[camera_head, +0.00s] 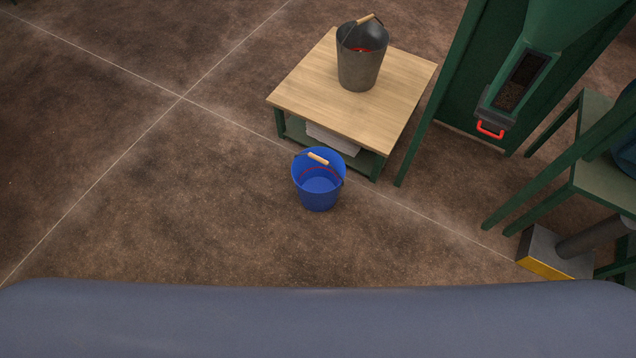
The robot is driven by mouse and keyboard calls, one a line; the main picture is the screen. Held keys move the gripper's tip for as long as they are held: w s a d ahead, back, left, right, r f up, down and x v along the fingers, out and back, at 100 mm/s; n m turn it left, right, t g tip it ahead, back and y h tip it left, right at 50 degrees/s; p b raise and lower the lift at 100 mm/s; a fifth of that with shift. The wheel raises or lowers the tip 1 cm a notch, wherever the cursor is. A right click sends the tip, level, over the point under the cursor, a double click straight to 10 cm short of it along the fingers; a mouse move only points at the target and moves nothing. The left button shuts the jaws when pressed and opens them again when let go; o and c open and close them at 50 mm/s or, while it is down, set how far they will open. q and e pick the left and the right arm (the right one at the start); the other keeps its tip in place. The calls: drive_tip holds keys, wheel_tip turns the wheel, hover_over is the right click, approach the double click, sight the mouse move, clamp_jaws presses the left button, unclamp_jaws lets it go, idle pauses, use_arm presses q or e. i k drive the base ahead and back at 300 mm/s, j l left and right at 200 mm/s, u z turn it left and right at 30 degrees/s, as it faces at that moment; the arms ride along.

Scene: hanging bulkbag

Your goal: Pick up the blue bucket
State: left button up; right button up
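The blue bucket (319,195) stands upright on the brown floor, just in front of the low wooden table. A red line runs around its inside, and I see nothing else in it. Its handle has a light wooden grip (318,158) that lies toward the back of the rim. Neither of my grippers shows in the head view, so I cannot see their state. Nothing is touching the bucket's handle.
A wooden table (310,100) stands behind the bucket, with a grey bucket (359,72) holding something red on it. At the right are a green hopper frame (455,90) with a red handle (490,131) and a green stand (606,185). Floor left of the bucket is clear.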

sight(318, 173)
drive_tip(key=i+j+z, duration=0.15)
drive_tip(key=i+j, duration=0.25)
drive_tip(key=i+j+z, duration=0.15)
drive_tip(key=i+j, duration=0.25)
drive_tip(key=j, duration=0.15)
drive_tip(key=i+j+z, duration=0.15)
drive_tip(key=i+j, duration=0.2)
drive_tip(key=j, duration=0.15)
